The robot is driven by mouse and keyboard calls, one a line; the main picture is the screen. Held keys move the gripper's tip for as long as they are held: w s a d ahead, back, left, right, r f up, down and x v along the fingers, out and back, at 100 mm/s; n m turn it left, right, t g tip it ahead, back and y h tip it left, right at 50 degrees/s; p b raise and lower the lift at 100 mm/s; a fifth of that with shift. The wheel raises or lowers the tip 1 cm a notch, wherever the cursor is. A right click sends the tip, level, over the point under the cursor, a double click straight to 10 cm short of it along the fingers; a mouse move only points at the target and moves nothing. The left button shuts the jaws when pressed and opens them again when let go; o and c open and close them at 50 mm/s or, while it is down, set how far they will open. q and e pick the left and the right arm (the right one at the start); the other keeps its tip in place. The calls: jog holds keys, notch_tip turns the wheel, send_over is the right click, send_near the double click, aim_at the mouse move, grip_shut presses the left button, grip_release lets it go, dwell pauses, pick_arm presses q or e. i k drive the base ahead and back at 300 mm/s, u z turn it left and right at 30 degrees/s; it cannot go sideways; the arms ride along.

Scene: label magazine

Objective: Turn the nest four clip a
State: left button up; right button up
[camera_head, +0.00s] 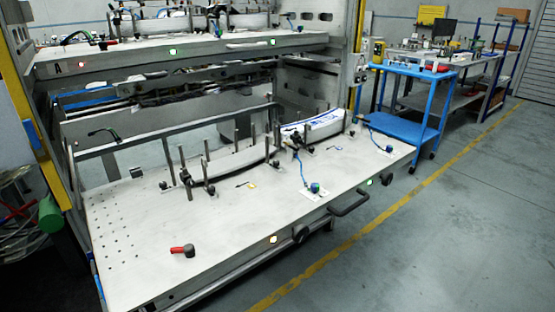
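A pulled-out metal drawer plate (140,260) carries upright grey pins and small dark clamp-like parts. One nest holds a curved white part with blue lettering (318,124). Left of it a plain pale curved part (236,161) lies between pins. Small dark clips (188,180) stand by the pins at its left end, and another dark clip (297,140) stands near the lettered part. I cannot tell which one is nest four clip a, nor how it is turned. A red-handled dark piece (183,251) is at the plate's front left. Neither of my grippers is in view.
An upper shelf (190,50) with similar fixtures is above the drawer. The drawer's black front handle (349,203) sticks out. A blue cart (412,100) stands right of the rack, with workbenches behind. The grey floor (450,230) at the right is clear.

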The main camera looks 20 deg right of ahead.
aim_at(272, 139)
jog(key=z, duration=2.3)
jog(key=i, duration=1.3)
jog(key=u, duration=2.55)
